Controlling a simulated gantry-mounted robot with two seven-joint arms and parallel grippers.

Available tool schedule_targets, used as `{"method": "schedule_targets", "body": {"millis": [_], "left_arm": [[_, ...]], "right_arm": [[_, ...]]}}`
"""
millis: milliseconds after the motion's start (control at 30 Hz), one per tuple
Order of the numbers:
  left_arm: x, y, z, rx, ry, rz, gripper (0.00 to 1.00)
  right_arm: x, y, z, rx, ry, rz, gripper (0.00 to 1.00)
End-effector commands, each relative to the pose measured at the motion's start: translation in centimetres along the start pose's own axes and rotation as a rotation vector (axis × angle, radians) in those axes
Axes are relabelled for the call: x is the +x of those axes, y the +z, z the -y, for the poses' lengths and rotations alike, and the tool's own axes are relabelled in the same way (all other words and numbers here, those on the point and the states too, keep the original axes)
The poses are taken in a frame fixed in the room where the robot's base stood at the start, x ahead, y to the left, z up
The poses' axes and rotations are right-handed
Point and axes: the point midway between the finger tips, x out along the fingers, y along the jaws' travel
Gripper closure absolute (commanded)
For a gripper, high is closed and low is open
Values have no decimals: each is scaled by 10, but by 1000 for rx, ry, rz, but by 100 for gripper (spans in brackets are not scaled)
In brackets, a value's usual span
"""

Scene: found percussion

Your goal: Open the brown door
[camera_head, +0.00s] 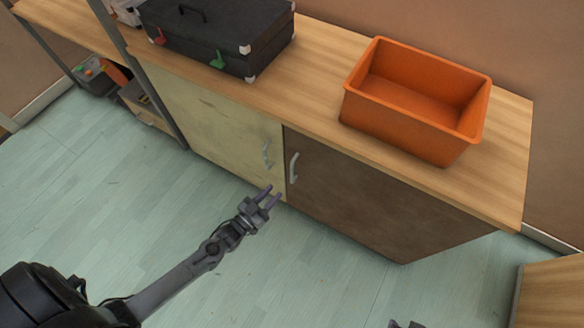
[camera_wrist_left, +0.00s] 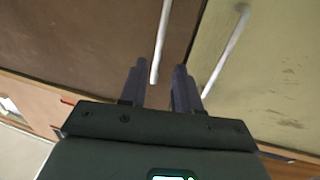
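The brown door (camera_head: 370,195) is the right-hand door of a low cabinet and looks shut. Its pale curved handle (camera_head: 293,168) is near its left edge. My left gripper (camera_head: 273,192) is open and empty, in front of the cabinet and just below the handles in the head view. In the left wrist view my left gripper (camera_wrist_left: 158,85) has its two dark fingers apart. The brown door's handle (camera_wrist_left: 161,40) appears in line with the gap between them, with no clear contact. Only a small dark tip of my right gripper (camera_head: 405,324) shows at the bottom edge.
A cream door (camera_head: 215,110) with its own handle (camera_head: 266,153) adjoins on the left. An orange bin (camera_head: 415,95) and a black case (camera_head: 215,35) sit on the wooden top. The floor in front is clear. Another wooden unit (camera_head: 552,295) stands at lower right.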

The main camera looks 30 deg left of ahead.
Motion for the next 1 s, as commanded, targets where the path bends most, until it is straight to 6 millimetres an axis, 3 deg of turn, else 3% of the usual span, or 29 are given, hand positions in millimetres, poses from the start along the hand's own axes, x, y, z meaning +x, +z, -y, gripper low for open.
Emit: {"method": "schedule_targets", "body": {"millis": [600, 800, 1000], "left_arm": [[86, 0, 0, 0, 1, -5, 68], [103, -1, 0, -1, 1, -4, 68], [108, -2, 0, 0, 1, -2, 68]], "right_arm": [[38, 12, 1, 0, 0, 3, 65], [44, 14, 2, 0, 0, 3, 65], [45, 14, 2, 0, 0, 3, 65]]}}
